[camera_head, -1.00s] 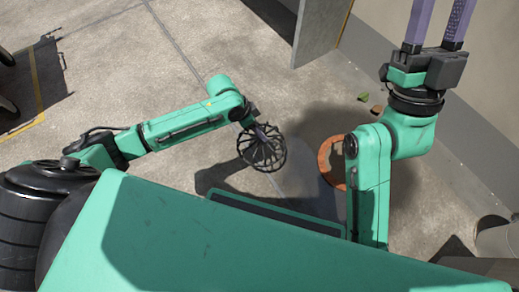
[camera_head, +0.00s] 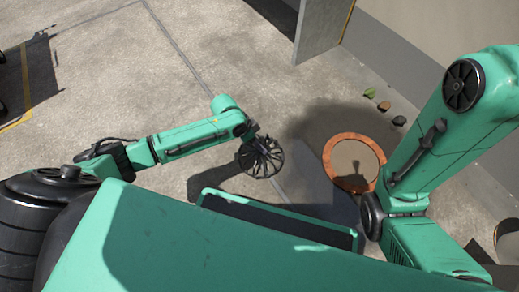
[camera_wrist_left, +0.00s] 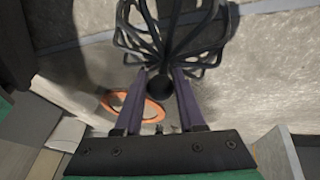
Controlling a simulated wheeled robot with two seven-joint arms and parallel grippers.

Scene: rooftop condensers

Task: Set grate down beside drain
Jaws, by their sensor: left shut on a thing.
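The black domed grate (camera_head: 261,157) is held just above the concrete in the head view. My left gripper (camera_head: 254,132) is shut on it. In the left wrist view the two fingers (camera_wrist_left: 160,88) close on the knob at the base of the grate (camera_wrist_left: 172,35), its ribs fanning out beyond. The drain with its orange ring (camera_head: 352,137) lies to the right of the grate in the head view, apart from it. The orange ring also shows in the left wrist view (camera_wrist_left: 112,100). My right gripper is out of view; its arm rises past the upper right edge.
A green bit (camera_head: 370,92), a brown bit (camera_head: 384,106) and a dark bit (camera_head: 399,120) lie beyond the drain near the wall (camera_head: 425,60). A grey panel (camera_head: 320,28) stands at the top.

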